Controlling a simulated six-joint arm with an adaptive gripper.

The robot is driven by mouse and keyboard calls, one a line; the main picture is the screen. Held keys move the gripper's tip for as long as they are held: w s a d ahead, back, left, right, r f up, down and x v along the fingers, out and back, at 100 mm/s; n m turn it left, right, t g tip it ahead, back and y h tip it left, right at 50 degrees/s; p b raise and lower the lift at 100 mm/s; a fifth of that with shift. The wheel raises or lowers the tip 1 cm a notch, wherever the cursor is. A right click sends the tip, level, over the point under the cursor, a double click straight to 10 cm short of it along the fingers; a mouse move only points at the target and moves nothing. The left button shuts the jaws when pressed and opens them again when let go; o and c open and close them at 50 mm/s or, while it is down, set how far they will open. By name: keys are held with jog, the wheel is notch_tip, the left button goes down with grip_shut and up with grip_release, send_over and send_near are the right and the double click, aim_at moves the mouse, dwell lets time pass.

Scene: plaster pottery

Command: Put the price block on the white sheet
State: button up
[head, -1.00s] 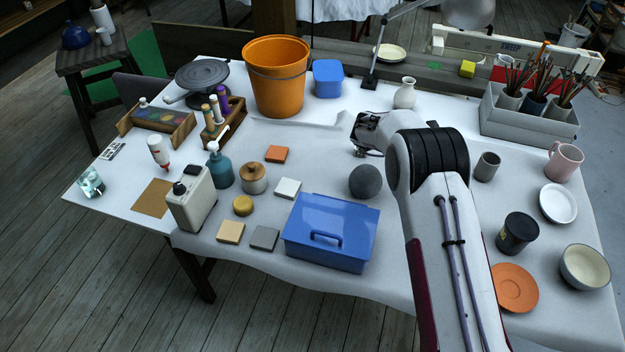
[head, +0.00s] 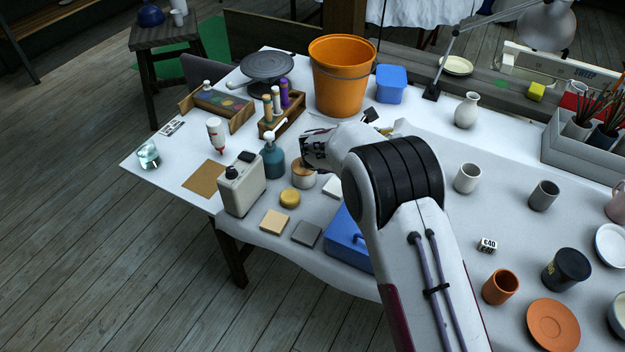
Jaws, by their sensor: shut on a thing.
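A small white block with "£40" in black, the price block (head: 487,245), lies on the pale cloth right of my arm, near the orange cup. My gripper (head: 313,150) is at the far end of my arm, over the middle of the table by the wooden-lidded jar (head: 303,173). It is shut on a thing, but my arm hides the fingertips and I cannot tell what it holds. A bright white surface (head: 150,180) covers the table's left part and a greyer cloth the right. I cannot make out a separate white sheet.
A blue box (head: 345,240) stands partly behind my arm. An orange bucket (head: 340,85), a teal bottle (head: 273,160) and a white canister (head: 241,188) stand near my gripper. An orange cup (head: 500,287) and a dark jar (head: 566,270) stand right. Bare cloth lies around the price block.

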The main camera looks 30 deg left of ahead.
jog(key=s+a+f+n+y, duration=0.1)
jog(key=a+n+y, duration=0.1)
jog(key=a, duration=0.3)
jog(key=a+f+n+t+y, duration=0.1)
jog(key=a+f+n+y, duration=0.1)
jog(key=a, duration=0.3)
jog(key=shift+s+a+y, duration=0.2)
jog(key=shift+s+y, duration=0.2)
jog(key=shift+y, duration=0.1)
jog(key=shift+f, duration=0.1)
jog(key=shift+f, duration=3.05)
jog(key=shift+f, duration=1.85)
jog(key=shift+f, duration=0.15)
